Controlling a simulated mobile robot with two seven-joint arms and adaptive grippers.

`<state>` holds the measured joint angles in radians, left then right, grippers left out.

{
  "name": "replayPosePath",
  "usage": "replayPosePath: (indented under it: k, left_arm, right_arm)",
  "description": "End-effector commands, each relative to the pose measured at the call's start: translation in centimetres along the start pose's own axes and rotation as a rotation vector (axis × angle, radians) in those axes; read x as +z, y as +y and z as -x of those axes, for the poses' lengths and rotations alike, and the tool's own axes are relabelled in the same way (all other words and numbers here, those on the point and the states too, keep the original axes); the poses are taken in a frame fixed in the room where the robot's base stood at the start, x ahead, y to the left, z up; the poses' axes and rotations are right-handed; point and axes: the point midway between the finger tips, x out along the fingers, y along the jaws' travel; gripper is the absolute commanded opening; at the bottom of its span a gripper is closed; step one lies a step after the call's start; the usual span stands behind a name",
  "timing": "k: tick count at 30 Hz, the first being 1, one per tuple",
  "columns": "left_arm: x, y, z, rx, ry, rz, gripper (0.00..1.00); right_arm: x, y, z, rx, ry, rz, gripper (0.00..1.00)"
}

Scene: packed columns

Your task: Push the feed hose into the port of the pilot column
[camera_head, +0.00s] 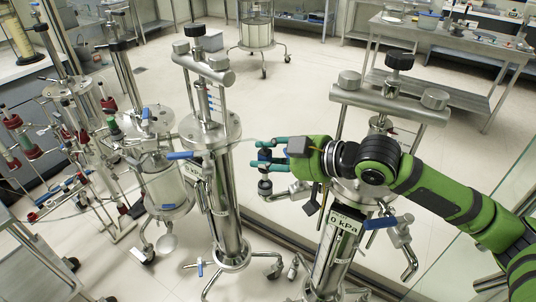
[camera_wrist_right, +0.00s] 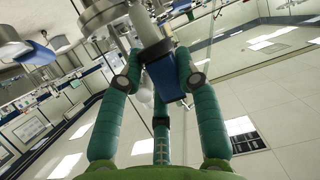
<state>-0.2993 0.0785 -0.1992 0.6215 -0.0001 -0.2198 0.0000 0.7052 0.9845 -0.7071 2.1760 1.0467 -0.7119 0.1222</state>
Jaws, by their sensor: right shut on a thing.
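My right gripper (camera_head: 259,155) reaches in from the right, between two steel columns. Its teal fingers are shut on a dark blue piece with a pale grey stem (camera_wrist_right: 165,78), which looks like the feed hose's end. A thin pale line near the fingers runs left toward the left column (camera_head: 226,205). The right column (camera_head: 335,255), labelled 0 kPa, stands partly behind and below my arm. In the right wrist view the gripper (camera_wrist_right: 160,80) holds the piece below a steel flange. I cannot tell which column is the pilot one, nor whether the piece touches a port. My left gripper is not in view.
A blue lever (camera_head: 184,155) sticks out from the left column, another (camera_head: 380,222) from the right one. Glass vessels and tubing crowd the left side. A steel bench (camera_head: 450,45) stands at the back right. Open floor lies behind the columns.

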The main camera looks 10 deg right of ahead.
Motion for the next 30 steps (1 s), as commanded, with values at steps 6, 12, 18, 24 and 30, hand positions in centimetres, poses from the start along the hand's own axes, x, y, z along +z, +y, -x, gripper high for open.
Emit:
replayPosePath:
  k: [6,12,18,24,30]
  left_arm:
    - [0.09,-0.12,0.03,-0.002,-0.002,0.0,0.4]
    - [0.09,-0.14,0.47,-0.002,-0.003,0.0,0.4]
    - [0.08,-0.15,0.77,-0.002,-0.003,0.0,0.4]
    - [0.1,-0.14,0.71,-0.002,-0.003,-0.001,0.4]
    - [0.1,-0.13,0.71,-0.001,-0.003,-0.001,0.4]
  right_arm:
    - [-0.05,-0.01,0.01,0.0,0.001,0.0,0.01]
    - [-0.15,0.01,0.06,0.0,0.0,0.0,0.01]
    - [-0.05,-0.01,0.02,0.0,0.0,0.0,0.01]
    - [-0.01,-0.01,0.0,0.0,0.0,0.0,0.01]
    - [-0.03,-0.01,0.01,0.0,0.0,0.0,0.01]
